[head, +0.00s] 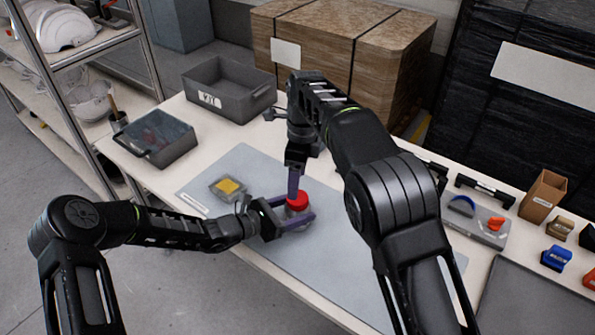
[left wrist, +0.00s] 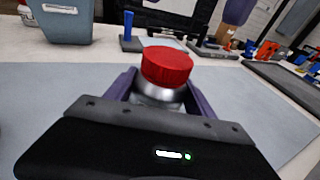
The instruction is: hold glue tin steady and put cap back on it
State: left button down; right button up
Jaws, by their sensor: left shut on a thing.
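The glue tin (head: 297,213) is a small silvery tin standing on the grey-blue mat. My left gripper (head: 300,221) is shut around its sides. The tin's metal top (left wrist: 158,95) shows between the purple fingers in the left wrist view. The red cap (head: 298,199) sits on top of the tin, and looks slightly tilted in the left wrist view (left wrist: 167,66). My right gripper (head: 293,184) points down just above and behind the cap in the head view. Its fingers overlap in that view, so their opening is hidden. No finger shows on the cap in the left wrist view.
A yellow pad (head: 228,186) lies on the mat (head: 255,163) left of the tin. A grey bin (head: 228,90) and a dark lidded box (head: 153,138) stand behind. The mat's front is clear.

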jog(key=n, duration=0.5)
jog(key=shift+a+r+n, duration=0.1)
jog(key=shift+r+n, duration=0.15)
jog(key=shift+n, duration=0.15)
jog(key=n, duration=0.2)
jog(key=shift+r+n, duration=0.15)
jog(key=shift+n, duration=0.25)
jog(key=n, duration=0.5)
jog(key=shift+a+r, duration=0.1)
jog(key=shift+r, duration=0.15)
jog(key=n, duration=0.3)
jog(key=shift+r, duration=0.15)
jog(key=n, duration=0.5)
jog(key=shift+s+a+r+h, duration=0.1)
jog(key=shift+h, duration=0.2)
jog(key=n, duration=0.6)
jog(key=shift+d+n, duration=0.3)
jog(key=shift+n, duration=0.1)
jog(key=n, duration=0.2)
jog(key=shift+n, duration=0.4)
